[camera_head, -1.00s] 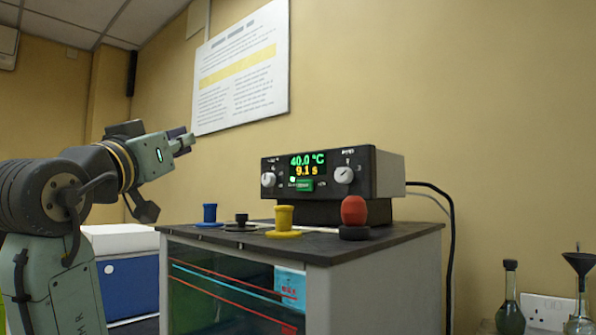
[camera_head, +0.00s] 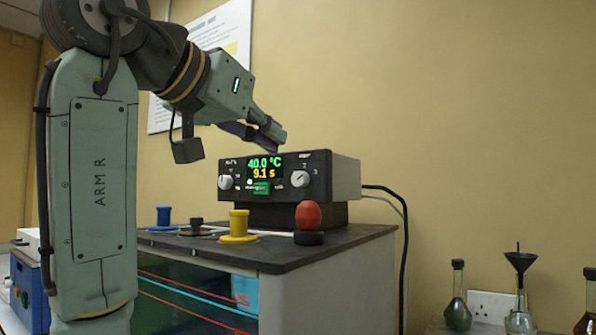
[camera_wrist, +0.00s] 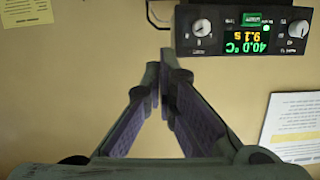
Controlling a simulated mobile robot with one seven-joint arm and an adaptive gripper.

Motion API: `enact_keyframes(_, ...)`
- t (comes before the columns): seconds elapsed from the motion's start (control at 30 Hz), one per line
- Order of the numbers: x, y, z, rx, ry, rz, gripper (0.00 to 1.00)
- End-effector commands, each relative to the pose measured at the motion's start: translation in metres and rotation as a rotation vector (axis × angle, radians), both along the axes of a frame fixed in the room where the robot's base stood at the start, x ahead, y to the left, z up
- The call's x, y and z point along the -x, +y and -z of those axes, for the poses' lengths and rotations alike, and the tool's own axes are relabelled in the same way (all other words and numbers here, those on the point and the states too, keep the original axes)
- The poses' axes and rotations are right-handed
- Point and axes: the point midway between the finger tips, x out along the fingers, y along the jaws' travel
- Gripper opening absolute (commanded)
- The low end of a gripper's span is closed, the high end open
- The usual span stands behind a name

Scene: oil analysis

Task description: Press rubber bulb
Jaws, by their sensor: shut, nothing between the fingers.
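The red rubber bulb (camera_head: 308,215) sits upright on a black base at the front right of the black bath top (camera_head: 275,258). My gripper (camera_head: 279,139) is shut and empty, above the display unit and up and to the left of the bulb, clearly apart from it. In the wrist view my gripper (camera_wrist: 163,70) shows its fingertips together in front of the bare wall. The bulb is not visible in the wrist view.
The control unit (camera_head: 332,172) with a lit display and two knobs stands behind the bulb. Yellow (camera_head: 239,225), black (camera_head: 196,225) and blue (camera_head: 163,217) stoppers stand to the left. Flasks (camera_head: 457,300) are at lower right. A cable (camera_head: 403,240) hangs behind the bath.

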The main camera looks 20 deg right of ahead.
Motion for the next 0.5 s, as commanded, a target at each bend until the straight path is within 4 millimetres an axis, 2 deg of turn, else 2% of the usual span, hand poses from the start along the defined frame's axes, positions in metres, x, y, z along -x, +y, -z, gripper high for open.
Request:
enact_keyframes(0.17, -0.013, -0.016, 0.004, 0.000, 0.003, 0.000, 0.00)
enact_keyframes(0.5, -0.057, -0.071, 0.020, -0.001, 0.004, 0.001, 0.00)
